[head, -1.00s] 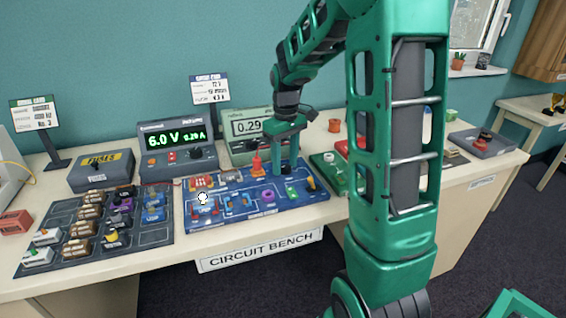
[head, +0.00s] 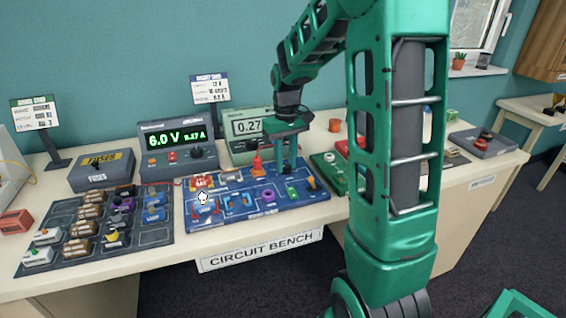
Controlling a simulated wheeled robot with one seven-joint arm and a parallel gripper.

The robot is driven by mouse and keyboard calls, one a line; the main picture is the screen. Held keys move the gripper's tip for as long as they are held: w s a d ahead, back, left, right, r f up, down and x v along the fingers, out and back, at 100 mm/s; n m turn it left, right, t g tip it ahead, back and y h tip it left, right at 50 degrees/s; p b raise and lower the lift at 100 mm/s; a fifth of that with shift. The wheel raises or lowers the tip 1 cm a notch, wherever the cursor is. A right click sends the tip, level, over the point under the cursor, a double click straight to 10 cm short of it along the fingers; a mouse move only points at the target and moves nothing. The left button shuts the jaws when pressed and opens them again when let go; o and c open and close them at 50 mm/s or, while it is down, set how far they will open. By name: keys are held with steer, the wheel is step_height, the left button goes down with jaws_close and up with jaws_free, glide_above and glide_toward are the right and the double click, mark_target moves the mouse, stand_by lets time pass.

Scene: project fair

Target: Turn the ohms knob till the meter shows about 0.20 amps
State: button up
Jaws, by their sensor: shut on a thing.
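The meter (head: 247,127) is a pale green box behind the blue circuit board (head: 200,220); its display reads 0.27, and its right side is behind my arm. My gripper (head: 287,166) points down over the back right part of the board. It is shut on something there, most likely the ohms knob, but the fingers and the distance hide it. The power supply (head: 178,140) left of the meter shows 6.0 V and about 0.27 A in green digits.
A dark tray (head: 40,262) of several components lies left of the board. A fuses box (head: 101,170) stands behind it. My arm hides part of the bench's right side.

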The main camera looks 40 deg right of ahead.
steer(key=m, duration=0.4)
steer(key=shift+m, duration=0.3)
steer(key=shift+a+m, duration=0.1)
steer(key=shift+m, duration=1.8)
steer(key=o, duration=1)
steer(key=shift+a, duration=0.1)
steer(key=shift+o, duration=0.2)
steer(key=shift+r, duration=0.1)
